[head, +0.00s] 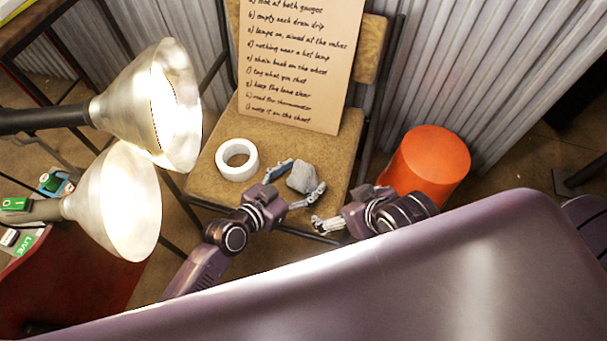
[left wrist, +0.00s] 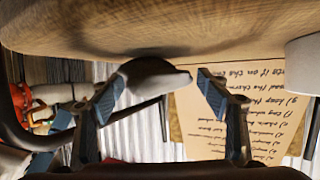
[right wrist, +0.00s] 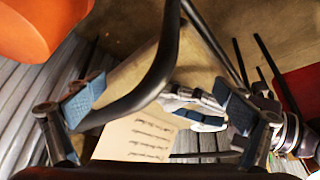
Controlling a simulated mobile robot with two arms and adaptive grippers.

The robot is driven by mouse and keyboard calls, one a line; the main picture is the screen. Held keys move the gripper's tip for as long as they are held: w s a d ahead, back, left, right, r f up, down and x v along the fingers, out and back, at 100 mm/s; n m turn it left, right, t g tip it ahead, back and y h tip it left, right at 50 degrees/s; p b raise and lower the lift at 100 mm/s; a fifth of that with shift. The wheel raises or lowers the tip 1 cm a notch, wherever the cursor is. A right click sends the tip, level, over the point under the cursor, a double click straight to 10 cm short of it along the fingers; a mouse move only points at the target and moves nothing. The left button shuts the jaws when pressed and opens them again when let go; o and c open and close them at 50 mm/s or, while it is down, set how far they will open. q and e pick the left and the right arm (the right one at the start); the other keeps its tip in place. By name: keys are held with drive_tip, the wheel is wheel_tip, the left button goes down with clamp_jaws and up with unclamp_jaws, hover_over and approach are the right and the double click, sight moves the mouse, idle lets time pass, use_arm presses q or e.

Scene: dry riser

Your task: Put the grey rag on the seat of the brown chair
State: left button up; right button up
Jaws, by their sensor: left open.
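The grey rag (head: 301,180) is a small crumpled lump at the front part of the brown chair's seat (head: 222,183). It appears to rest on the seat. My left gripper (head: 304,175) is open with a finger on either side of the rag. In the left wrist view the rag (left wrist: 153,80) shows between the spread fingers against the seat; I cannot tell if they touch it. My right gripper (head: 342,208) is at the seat's front edge, right of the left one. Its fingers stand apart in the right wrist view (right wrist: 160,104), with the chair's dark tube in view between them.
A white tape roll (head: 237,160) lies on the seat, left of the rag. A cardboard sign (head: 297,60) leans on the backrest. An orange drum (head: 430,165) stands right of the chair. Two lit lamps (head: 180,105) (head: 115,205) are at the left.

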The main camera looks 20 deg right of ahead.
sight(298, 181)
use_arm(q)
drive_tip(key=p+v, duration=0.1)
drive_tip(key=v, duration=0.4)
drive_tip(key=shift+s+a+r, duration=0.15)
drive_tip(key=shift+a, duration=0.05)
drive_tip(key=p+v, duration=0.1)
drive_tip(key=v, duration=0.3)
drive_tip(key=shift+s+a, duration=0.15)
drive_tip(key=shift+s+a+r, duration=0.35)
drive_tip(key=shift+a, duration=0.2)
use_arm(e)
drive_tip(key=shift+s+d+g+h, duration=0.1)
drive_tip(key=shift+s+d+g, duration=0.25)
drive_tip(key=shift+s, duration=0.6)
drive_tip(key=shift+s+d+g+h, duration=0.15)
drive_tip(key=shift+s+g, duration=0.3)
drive_tip(key=shift+s, duration=0.45)
drive_tip(key=shift+s+d+g+h, duration=0.1)
drive_tip(key=shift+s+d+g, duration=0.25)
drive_tip(key=shift+s, duration=0.6)
